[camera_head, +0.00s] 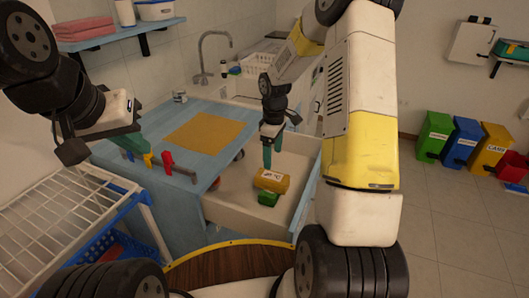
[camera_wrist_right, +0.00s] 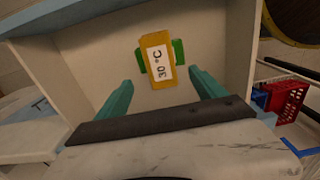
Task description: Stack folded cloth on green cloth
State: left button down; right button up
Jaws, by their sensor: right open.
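A folded yellow cloth (camera_head: 272,180) with a white "30 °C" label lies in the open drawer. In the right wrist view the yellow cloth (camera_wrist_right: 156,48) lies crosswise over a green cloth (camera_wrist_right: 179,52), whose ends stick out on both sides. The green cloth (camera_head: 268,199) shows in front of it in the head view. My right gripper (camera_head: 269,156) points down over the drawer. Its teal fingers (camera_wrist_right: 163,90) are apart with nothing between them, short of the cloths. My left gripper (camera_head: 136,148) is over the counter's left edge; its jaw opening is unclear.
The white drawer (camera_head: 228,212) has walls around the cloths and free floor beside them. A flat yellow cloth (camera_head: 206,132) lies on the blue counter (camera_head: 165,118). A red object (camera_head: 168,161) is beside my left gripper. A white wire rack (camera_head: 50,225) stands at the left.

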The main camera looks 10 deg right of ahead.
jog(key=s+r+m+t, duration=0.15)
jog(key=s+r, duration=0.25)
jog(key=r, duration=0.7)
jog(key=s+a+r+m+t+y, duration=0.1)
jog(key=s+r+m+t, duration=0.1)
jog(key=s+r+m, duration=0.2)
jog(key=s+a+r+m+t+y, duration=0.1)
jog(key=s+r+m, duration=0.4)
jog(key=s+r, duration=0.5)
jog(key=s+t, duration=0.1)
jog(key=s, duration=0.6)
jog(key=shift+a+r+t, duration=0.15)
jog(key=shift+a+t, duration=0.2)
